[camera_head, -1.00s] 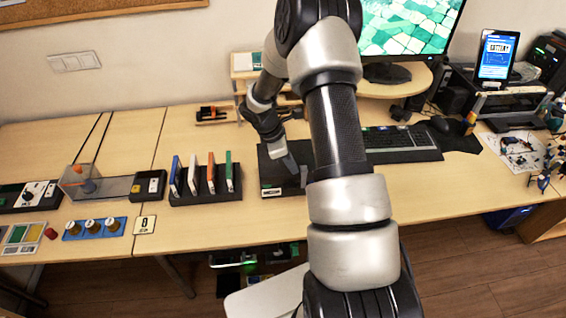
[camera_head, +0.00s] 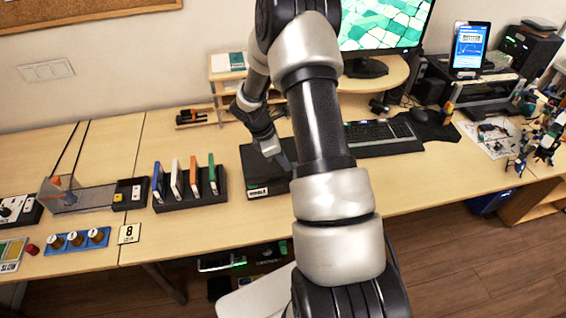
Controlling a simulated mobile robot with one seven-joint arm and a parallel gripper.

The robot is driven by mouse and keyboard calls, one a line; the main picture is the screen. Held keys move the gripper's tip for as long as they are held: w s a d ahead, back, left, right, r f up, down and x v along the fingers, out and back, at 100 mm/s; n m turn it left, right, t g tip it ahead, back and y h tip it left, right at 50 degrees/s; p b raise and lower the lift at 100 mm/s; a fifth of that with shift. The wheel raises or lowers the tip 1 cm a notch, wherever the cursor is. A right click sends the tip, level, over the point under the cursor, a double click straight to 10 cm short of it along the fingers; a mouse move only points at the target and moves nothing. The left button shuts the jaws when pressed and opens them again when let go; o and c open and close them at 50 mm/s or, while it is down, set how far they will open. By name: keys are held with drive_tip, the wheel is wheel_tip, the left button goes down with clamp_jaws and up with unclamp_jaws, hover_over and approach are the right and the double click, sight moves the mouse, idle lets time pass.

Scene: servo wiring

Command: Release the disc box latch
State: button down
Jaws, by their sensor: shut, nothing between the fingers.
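The disc box appears to be the flat black box (camera_head: 254,171) on the table, left of the keyboard, with a small white label on its front edge. My gripper (camera_head: 285,164) is tilted down over the right part of this box, with its fingers shut and empty. I cannot tell whether the fingertips touch the box. My arm hides the right end of the box. The latch is too small or hidden to make out.
A black rack (camera_head: 193,198) of upright coloured cases stands just left of the box. The keyboard (camera_head: 380,136) and monitor (camera_head: 384,25) are to the right and behind. A small wooden shelf (camera_head: 228,88) stands behind my gripper.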

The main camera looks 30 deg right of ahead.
drive_tip(key=a, duration=0.1)
drive_tip(key=w+a, duration=0.1)
drive_tip(key=a, duration=0.1)
drive_tip(key=shift+a, duration=0.3)
drive_tip(key=v, duration=1)
drive_tip(key=shift+a+b, duration=0.15)
drive_tip(key=shift+b, duration=0.15)
drive_tip(key=shift+w, duration=0.1)
drive_tip(key=s+a+r+m+t, duration=0.1)
drive_tip(key=s+a+r+m, duration=0.15)
drive_tip(key=r, duration=0.35)
drive_tip(key=s+a+r+m+t+y, duration=0.1)
drive_tip(key=s+r+m, duration=0.1)
drive_tip(key=s+r, duration=0.3)
drive_tip(key=s+a+r+m+t, duration=0.1)
drive_tip(key=s+r+m, duration=0.15)
drive_tip(key=r, duration=0.45)
drive_tip(key=s+a+r+m+t+y, duration=0.1)
drive_tip(key=s+a+r+m+t, duration=0.1)
drive_tip(key=s, duration=0.5)
drive_tip(key=s+a+r+m+t+y, duration=0.1)
drive_tip(key=s+a+r+m+y, duration=0.1)
drive_tip(key=s+a+r+m, duration=0.2)
drive_tip(key=s+r+m, duration=0.1)
drive_tip(key=s, duration=0.1)
drive_tip(key=shift+s+a+m+t+p, duration=0.25)
drive_tip(key=shift+s+m+t+p, duration=0.05)
drive_tip(key=shift+s+m+t, duration=0.1)
